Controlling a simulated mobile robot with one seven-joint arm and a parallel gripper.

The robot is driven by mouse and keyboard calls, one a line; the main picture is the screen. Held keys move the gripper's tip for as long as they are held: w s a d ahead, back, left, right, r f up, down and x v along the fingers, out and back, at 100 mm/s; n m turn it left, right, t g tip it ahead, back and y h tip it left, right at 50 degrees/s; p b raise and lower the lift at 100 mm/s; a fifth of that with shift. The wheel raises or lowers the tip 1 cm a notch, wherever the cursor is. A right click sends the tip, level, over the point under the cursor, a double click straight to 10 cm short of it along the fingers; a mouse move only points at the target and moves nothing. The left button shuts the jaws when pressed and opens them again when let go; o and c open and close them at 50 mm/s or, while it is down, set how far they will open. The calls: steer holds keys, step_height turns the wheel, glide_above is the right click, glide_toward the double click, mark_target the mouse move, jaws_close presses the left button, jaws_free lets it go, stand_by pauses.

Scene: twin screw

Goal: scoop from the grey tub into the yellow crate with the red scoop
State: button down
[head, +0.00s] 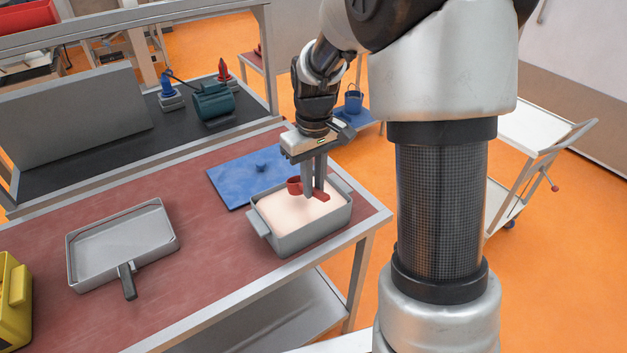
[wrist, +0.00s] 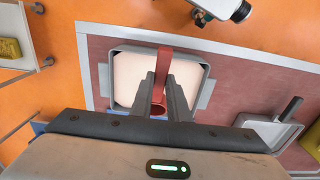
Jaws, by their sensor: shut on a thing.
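The grey tub (head: 283,245) stands on the red tabletop near its right end, filled with a pale, light material (head: 285,212). It also shows in the wrist view (wrist: 204,82). My gripper (head: 314,193) points down over the tub and is shut on the red scoop (head: 295,186). In the wrist view the scoop (wrist: 165,62) lies between the two fingers (wrist: 161,78), its handle stretching towards the tub's rim. Whether the scoop touches the material is hard to tell. The yellow crate (head: 14,305) is at the far left, cut off by the picture edge; its inside is hidden.
A grey pan (head: 122,240) with a dark handle lies between tub and crate. A blue mat (head: 232,185) with a small blue piece lies behind the tub. A teal machine (head: 212,102) stands on the black shelf behind. Red tabletop is bare between pan and tub.

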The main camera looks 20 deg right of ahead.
step_height(320, 180, down, 7)
steer(key=w+b, duration=0.2)
steer(key=b, duration=0.2)
steer(key=shift+a, duration=0.3)
steer(key=shift+r, duration=0.2)
stand_by(0.9)
steer(key=shift+t, duration=0.4)
steer(key=shift+s+d+r+p, duration=0.1)
steer(key=shift+r+p, duration=0.15)
steer(key=shift+r, duration=0.5)
steer(key=shift+s+a+r+p, duration=0.1)
steer(key=shift+r+p, duration=0.15)
steer(key=shift+r, duration=0.45)
steer(key=shift+s+d+r+p, duration=0.1)
steer(key=shift+r+p, duration=0.15)
steer(key=shift+r, duration=0.5)
steer(key=shift+s+d+t+y+b, duration=0.1)
steer(key=shift+s+t+y+b, duration=0.25)
steer(key=shift+b, duration=0.65)
steer(key=t+b, duration=0.1)
steer(key=s+r+t+b, duration=0.1)
steer(key=b, duration=0.1)
steer(key=shift+d+r+y+b, duration=0.15)
steer(key=shift+r+y+b, duration=0.1)
steer(key=shift+r+b, duration=0.05)
